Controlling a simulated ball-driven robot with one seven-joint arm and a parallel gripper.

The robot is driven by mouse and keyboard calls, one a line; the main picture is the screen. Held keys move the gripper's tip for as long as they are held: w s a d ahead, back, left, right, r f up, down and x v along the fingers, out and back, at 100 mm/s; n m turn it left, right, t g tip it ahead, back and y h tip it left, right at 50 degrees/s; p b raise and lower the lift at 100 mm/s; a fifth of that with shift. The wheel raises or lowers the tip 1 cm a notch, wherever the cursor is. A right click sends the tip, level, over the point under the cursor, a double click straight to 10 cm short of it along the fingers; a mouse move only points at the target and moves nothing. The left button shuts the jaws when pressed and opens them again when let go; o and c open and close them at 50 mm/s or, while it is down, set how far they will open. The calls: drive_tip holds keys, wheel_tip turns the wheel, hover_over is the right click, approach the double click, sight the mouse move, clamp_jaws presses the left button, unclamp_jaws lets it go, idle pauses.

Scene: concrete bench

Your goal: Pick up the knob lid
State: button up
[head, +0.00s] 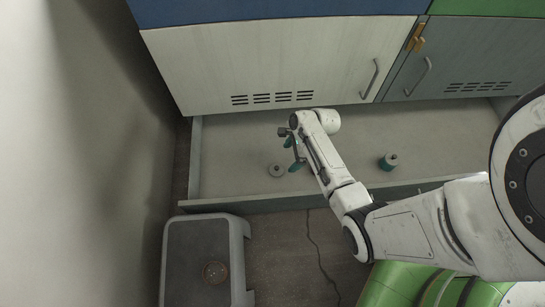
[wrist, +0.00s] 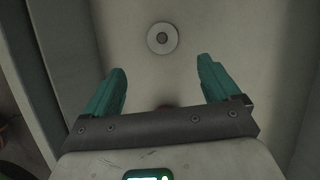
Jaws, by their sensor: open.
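The knob lid (head: 277,170) is a small pale grey disc with a knob in its middle. It lies flat on the floor of the open drawer (head: 240,150), towards the left front. In the wrist view the knob lid (wrist: 152,45) shows whole, beyond the fingertips and near the middle. My gripper (head: 291,154) is over the drawer, just right of the lid in the head view. In the wrist view my gripper (wrist: 160,66) has its two teal fingers wide apart, with nothing held between them. I cannot tell the exact height above the lid.
A teal cylinder with a grey top (head: 388,161) stands further right in the drawer. The drawer's front wall (head: 270,203) and left wall (head: 195,155) bound the space. A grey stool (head: 195,235) with a small brown round dish (head: 215,272) stands in front. A cable lies on the floor.

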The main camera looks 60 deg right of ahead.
sight(279, 169)
drive_tip(key=shift+m, duration=0.4)
drive_tip(key=b+x, duration=0.4)
drive_tip(key=x, duration=0.1)
drive_tip(key=b+x, duration=0.4)
drive_tip(key=x, duration=0.2)
drive_tip(key=shift+w+d+f, duration=0.1)
drive_tip(key=shift+d, duration=0.1)
drive_tip(key=shift+c, duration=0.3)
drive_tip(key=c, duration=1.1)
